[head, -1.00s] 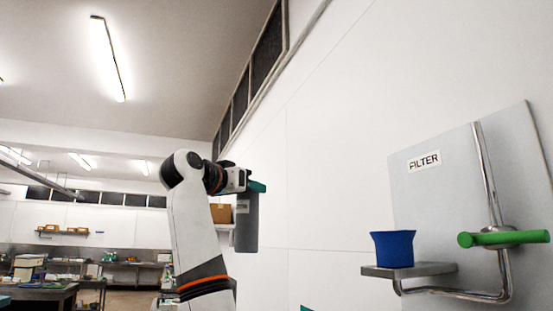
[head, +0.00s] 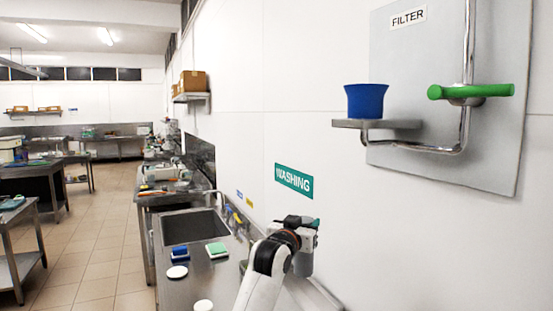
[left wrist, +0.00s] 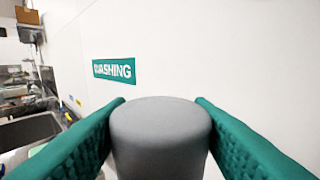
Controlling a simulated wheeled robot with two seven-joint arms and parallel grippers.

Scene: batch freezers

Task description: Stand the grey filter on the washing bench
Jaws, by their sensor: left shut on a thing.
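The grey filter (head: 303,262) is a grey cylinder, partly hidden behind my left arm in the head view. My left gripper (head: 303,222) is shut on it. In the left wrist view, the filter (left wrist: 160,138) sits between the two green fingers. The filter is held beside the white wall, at the right side of the washing bench (head: 226,272). The bench is steel with a sink at its far part. I cannot tell the gap between the filter and the bench top. My right gripper is not in view.
A blue sponge (head: 180,253), a green-and-white sponge (head: 216,250) and two white discs lie on the bench. A green WASHING sign (head: 294,180) is on the wall. A FILTER panel (head: 500,150) with a blue cup (head: 366,101) and green handle (head: 470,91) projects at right.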

